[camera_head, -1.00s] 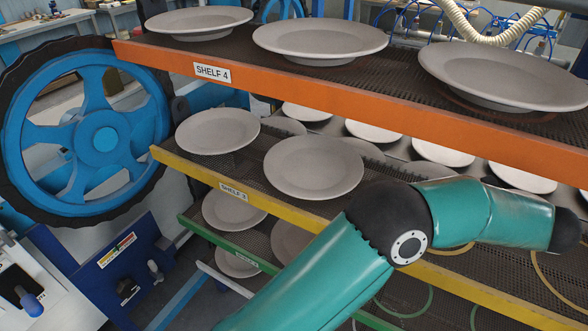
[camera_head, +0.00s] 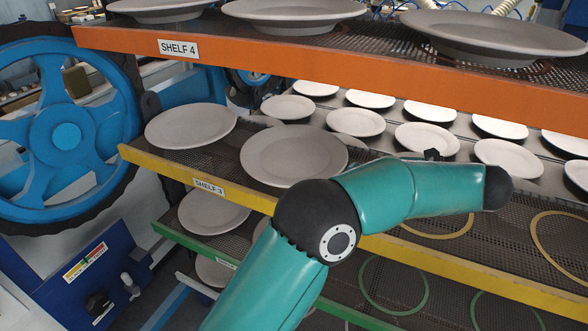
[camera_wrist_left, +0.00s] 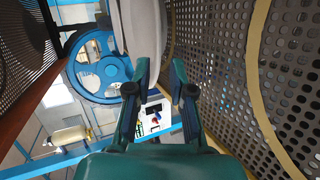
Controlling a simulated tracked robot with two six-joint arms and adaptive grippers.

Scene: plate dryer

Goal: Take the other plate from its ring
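Two grey plates lie on shelf 3, the yellow-edged shelf: a left plate (camera_head: 190,125) and a right plate (camera_head: 293,153). My teal arm crosses in front of this shelf, close to the right plate's edge. My left gripper is mostly hidden behind the arm in the head view. In the left wrist view my left gripper (camera_wrist_left: 161,80) has its two fingers apart. A plate (camera_wrist_left: 140,25) shows nearly edge-on at the fingertips, with its rim about in line with the gap. I cannot tell whether the fingers touch it. My right gripper is in no view.
Empty yellow rings (camera_head: 437,226) lie on shelf 3's right part. Shelf 4 (camera_head: 330,75), with an orange edge and several plates, hangs close above. Several white plates (camera_head: 427,137) stand behind. Green rings (camera_head: 395,287) lie on the shelf below. A blue wheel (camera_head: 65,135) is at left.

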